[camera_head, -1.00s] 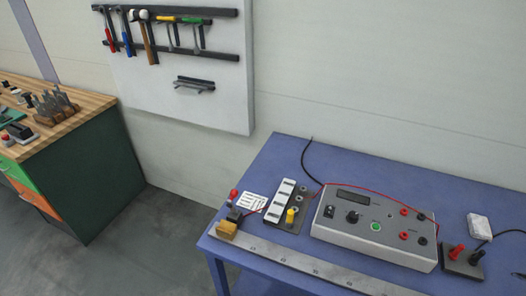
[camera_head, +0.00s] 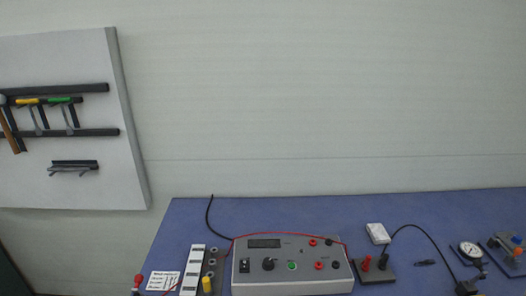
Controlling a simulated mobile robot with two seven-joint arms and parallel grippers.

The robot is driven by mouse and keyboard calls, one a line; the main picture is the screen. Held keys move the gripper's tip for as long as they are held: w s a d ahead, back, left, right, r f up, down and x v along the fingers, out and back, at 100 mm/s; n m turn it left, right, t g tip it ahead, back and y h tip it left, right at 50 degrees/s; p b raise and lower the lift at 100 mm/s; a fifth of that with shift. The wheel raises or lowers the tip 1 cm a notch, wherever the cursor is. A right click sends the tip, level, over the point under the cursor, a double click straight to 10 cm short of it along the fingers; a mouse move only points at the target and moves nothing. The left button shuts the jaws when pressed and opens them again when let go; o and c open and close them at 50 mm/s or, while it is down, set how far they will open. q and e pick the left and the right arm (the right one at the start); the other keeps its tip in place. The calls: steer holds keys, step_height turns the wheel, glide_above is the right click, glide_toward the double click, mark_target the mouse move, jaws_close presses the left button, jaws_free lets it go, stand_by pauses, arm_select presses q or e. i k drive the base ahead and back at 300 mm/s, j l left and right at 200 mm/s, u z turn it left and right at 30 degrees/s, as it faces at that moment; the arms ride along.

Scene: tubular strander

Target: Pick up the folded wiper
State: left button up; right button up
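A small white folded pad (camera_head: 377,233), which looks like the folded wiper, lies on the blue bench top (camera_head: 330,210) behind a dark block with red and black terminals (camera_head: 374,269). It stands apart from the wall. A black cable runs close to its right side. Neither of my grippers is in view.
A grey instrument box (camera_head: 291,265) with a red wire sits left of the pad. A white-and-grey strip with a yellow knob (camera_head: 194,270) and a printed card (camera_head: 163,281) lie further left. A dial gauge (camera_head: 470,251) is at right. The bench's back strip is mostly clear.

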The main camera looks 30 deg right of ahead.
mark_target(378, 235)
steer(key=z, duration=1.95)
steer(key=l+u, duration=0.25)
steer(key=u, duration=0.15)
